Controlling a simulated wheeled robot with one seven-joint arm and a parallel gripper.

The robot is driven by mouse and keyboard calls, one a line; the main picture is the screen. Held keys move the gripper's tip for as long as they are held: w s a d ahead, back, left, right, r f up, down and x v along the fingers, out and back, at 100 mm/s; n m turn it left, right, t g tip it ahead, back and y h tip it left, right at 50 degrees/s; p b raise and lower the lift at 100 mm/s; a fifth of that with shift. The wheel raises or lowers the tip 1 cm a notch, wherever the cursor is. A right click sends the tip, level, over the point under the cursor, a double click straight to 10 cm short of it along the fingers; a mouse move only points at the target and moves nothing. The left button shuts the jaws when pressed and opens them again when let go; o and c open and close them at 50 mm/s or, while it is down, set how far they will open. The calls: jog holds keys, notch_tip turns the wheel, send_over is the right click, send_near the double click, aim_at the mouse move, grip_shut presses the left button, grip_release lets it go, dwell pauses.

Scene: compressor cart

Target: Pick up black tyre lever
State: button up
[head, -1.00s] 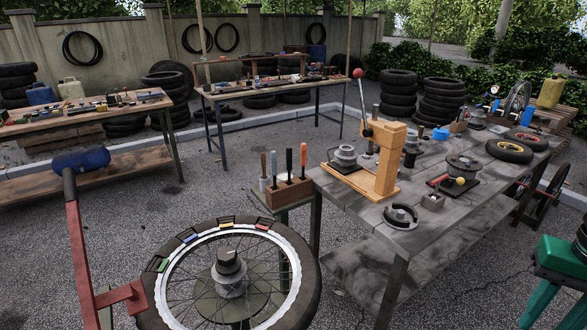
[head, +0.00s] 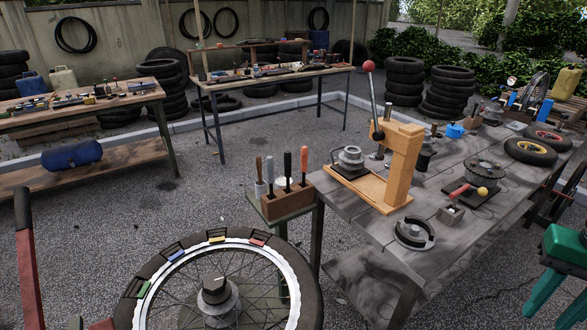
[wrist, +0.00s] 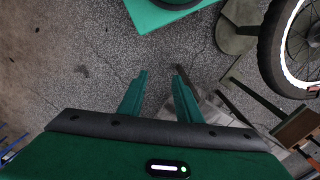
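A wooden tool block (head: 287,203) stands on a small stand behind the spoked wheel, in the middle of the head view. A black-handled tool (head: 287,166), which looks like the black tyre lever, stands upright in it beside an orange-handled tool (head: 303,163). The lower part of the black tool is hidden in the block. My green gripper (head: 553,306) is at the lower right of the head view, far from the block. In the wrist view my gripper (wrist: 160,92) points down, its fingers apart with only ground between them.
The wheel (head: 136,283) fills the front, with coloured pieces on its rim. A grey workbench (head: 375,235) with a wooden press (head: 400,165) lies between the block and my gripper. A red post (head: 28,265) stands at the left. Open gravel lies behind the block.

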jog(key=w+a+f+n+t, duration=0.1)
jog(key=w+a+n+t, duration=0.2)
jog(key=w, duration=0.9)
jog(key=w+a+f+n+t, duration=0.1)
jog(key=w+a+f+n, duration=0.3)
jog(key=w, duration=0.8)
jog(key=w+a+r+n+t, duration=0.1)
jog(key=w+a+n+t, duration=0.15)
jog(key=w+a, duration=0.6)
jog(key=n+t+y, duration=0.4)
jog(key=t+y, duration=0.1)
jog(key=y, duration=0.2)
send_near(288, 181)
jog(key=w+a+f, duration=0.1)
jog(key=w+f, duration=0.1)
jog(key=w, duration=0.1)
jog(key=x, duration=1.1)
jog(key=shift+a+r, duration=0.25)
jog(key=shift+a, duration=0.05)
jog(key=shift+y, duration=0.3)
grip_shut()
